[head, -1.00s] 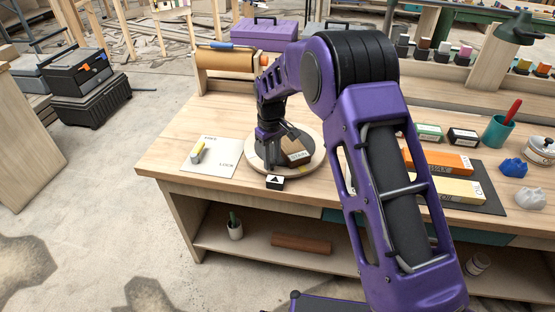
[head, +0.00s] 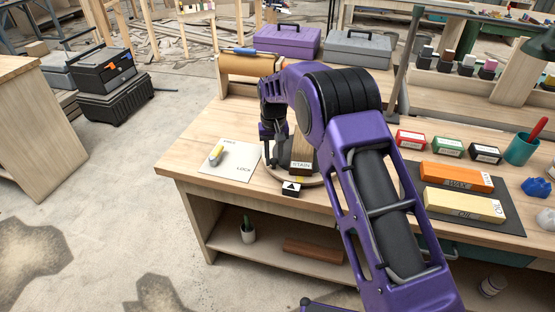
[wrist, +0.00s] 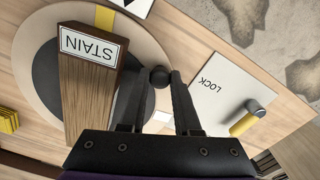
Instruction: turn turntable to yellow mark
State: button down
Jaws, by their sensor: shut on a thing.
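The turntable (wrist: 35,112) is a pale round disc with a dark centre; in the head view its rim (head: 312,181) shows at the bench front. A wooden block labelled STAIN (wrist: 90,95) lies on it, also seen in the head view (head: 301,158). A yellow mark (wrist: 104,17) crosses the rim in the wrist view, near the black triangle block (wrist: 134,5), which also shows in the head view (head: 291,188); they look slightly apart. My gripper (wrist: 160,85) is shut on a dark round knob (wrist: 160,76) at the rim. In the head view my gripper (head: 272,160) is left of the block.
A LOCK card (wrist: 212,82) with a yellow-handled lever (wrist: 245,119) lies beside the turntable, also in the head view (head: 228,160). WAX (head: 455,177) and OIL (head: 463,205) boxes lie to the right. My arm hides part of the bench.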

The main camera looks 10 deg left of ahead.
jog(key=shift+w+a+m, duration=0.5)
jog(key=shift+a+m, duration=0.15)
jog(key=shift+m, duration=0.05)
jog(key=c, duration=0.6)
grip_release()
notch_tip(320, 180, up, 18)
jog(key=shift+f+p, duration=0.25)
jog(key=shift+p, duration=0.6)
jog(key=shift+w, duration=0.1)
